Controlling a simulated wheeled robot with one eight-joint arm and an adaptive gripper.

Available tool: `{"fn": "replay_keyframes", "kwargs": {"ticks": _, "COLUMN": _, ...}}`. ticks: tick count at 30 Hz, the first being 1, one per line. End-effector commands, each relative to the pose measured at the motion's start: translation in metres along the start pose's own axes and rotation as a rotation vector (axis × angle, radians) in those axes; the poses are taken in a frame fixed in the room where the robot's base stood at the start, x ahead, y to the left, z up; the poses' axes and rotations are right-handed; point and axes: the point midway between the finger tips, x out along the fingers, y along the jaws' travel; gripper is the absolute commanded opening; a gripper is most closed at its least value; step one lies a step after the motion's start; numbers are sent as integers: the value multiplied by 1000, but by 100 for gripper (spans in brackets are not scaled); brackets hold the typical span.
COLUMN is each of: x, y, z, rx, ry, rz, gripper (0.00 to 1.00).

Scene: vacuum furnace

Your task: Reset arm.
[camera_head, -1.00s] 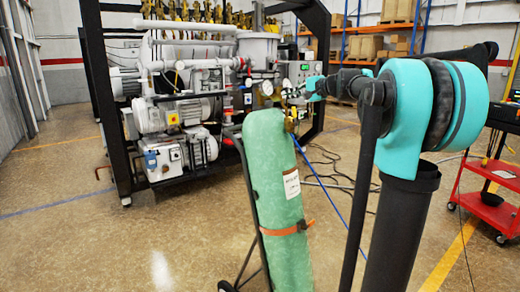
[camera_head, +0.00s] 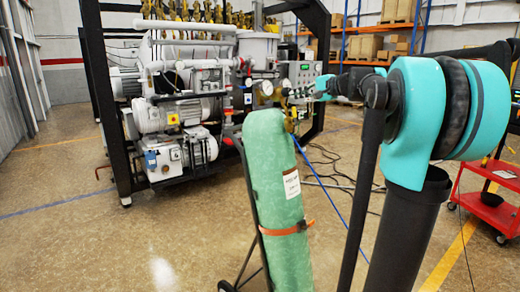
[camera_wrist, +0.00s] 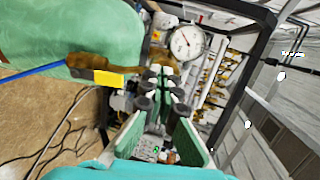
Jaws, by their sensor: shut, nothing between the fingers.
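My gripper (camera_wrist: 165,85) shows in the wrist view with its fingers drawn together and nothing between them. In the head view my arm reaches from the right toward the furnace, and its end is small and hard to make out beside the top of the green gas cylinder. The green cylinder (camera_head: 275,185) stands on a cart, with an orange strap around it. Its top and brass valve (camera_wrist: 130,65) lie close to my fingers in the wrist view. A round white pressure gauge (camera_wrist: 186,41) shows just past the fingertips.
The vacuum furnace (camera_head: 185,110) in its black frame stands behind the cylinder. A red cart (camera_head: 490,205) is at the right. The floor at the left front is clear.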

Motion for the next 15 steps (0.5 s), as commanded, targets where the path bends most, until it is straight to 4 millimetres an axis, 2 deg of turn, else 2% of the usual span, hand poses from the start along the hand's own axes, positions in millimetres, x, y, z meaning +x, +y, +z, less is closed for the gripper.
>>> {"fn": "replay_keyframes", "kwargs": {"ticks": 5, "x": -16, "y": 0, "z": 0, "rx": 1, "ry": 1, "rz": 0, "gripper": 0}}
{"fn": "replay_keyframes", "kwargs": {"ticks": 15, "x": -16, "y": 5, "z": 3, "rx": -6, "ry": -2, "rz": 8, "gripper": 0}}
